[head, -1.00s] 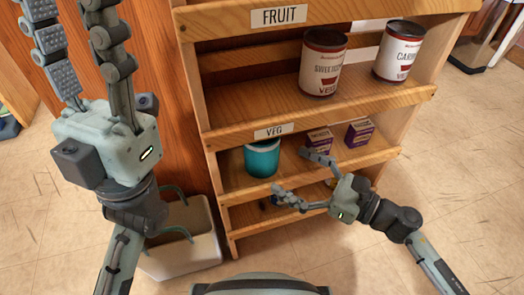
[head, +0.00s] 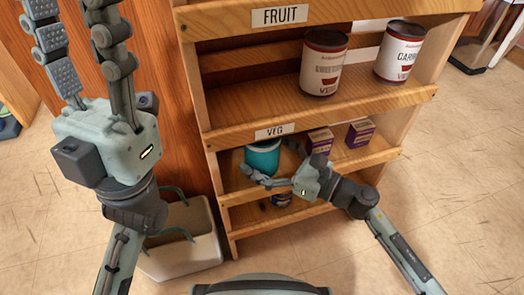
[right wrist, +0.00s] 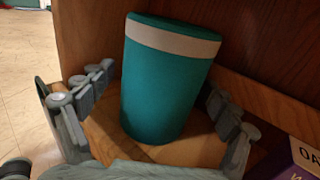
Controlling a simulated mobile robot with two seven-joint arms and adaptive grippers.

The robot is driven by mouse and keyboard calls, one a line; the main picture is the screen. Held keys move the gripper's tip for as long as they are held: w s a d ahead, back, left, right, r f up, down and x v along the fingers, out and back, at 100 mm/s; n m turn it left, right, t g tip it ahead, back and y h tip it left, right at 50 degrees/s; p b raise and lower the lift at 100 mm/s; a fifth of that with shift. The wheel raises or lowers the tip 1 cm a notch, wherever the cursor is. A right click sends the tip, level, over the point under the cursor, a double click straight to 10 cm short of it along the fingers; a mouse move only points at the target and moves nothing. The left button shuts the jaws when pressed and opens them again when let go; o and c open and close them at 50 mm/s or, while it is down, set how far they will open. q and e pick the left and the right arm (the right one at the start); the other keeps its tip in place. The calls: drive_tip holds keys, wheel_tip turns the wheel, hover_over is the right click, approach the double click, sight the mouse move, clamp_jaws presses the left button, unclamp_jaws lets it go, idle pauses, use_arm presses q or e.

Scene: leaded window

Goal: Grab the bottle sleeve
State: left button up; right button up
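The bottle sleeve appears to be the teal cylinder with a pale band near its top (head: 263,157). It stands on the middle shelf under the VEG label, at the left end. In the right wrist view the teal sleeve (right wrist: 165,85) stands upright between the fingers. My right gripper (head: 268,172) is at the front of the sleeve. In the right wrist view its fingers (right wrist: 160,100) are spread on both sides of the sleeve, with gaps visible. My left gripper (head: 75,45) is raised at the left, open and empty, away from the shelf.
Purple boxes (head: 320,140) (head: 359,133) stand right of the sleeve; one shows close by in the right wrist view (right wrist: 300,158). Two cans (head: 323,62) (head: 400,50) stand on the upper shelf. A pale bin (head: 185,245) stands left of the shelf.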

drive_tip(key=c, duration=1.1)
drive_tip(key=shift+r, duration=0.1)
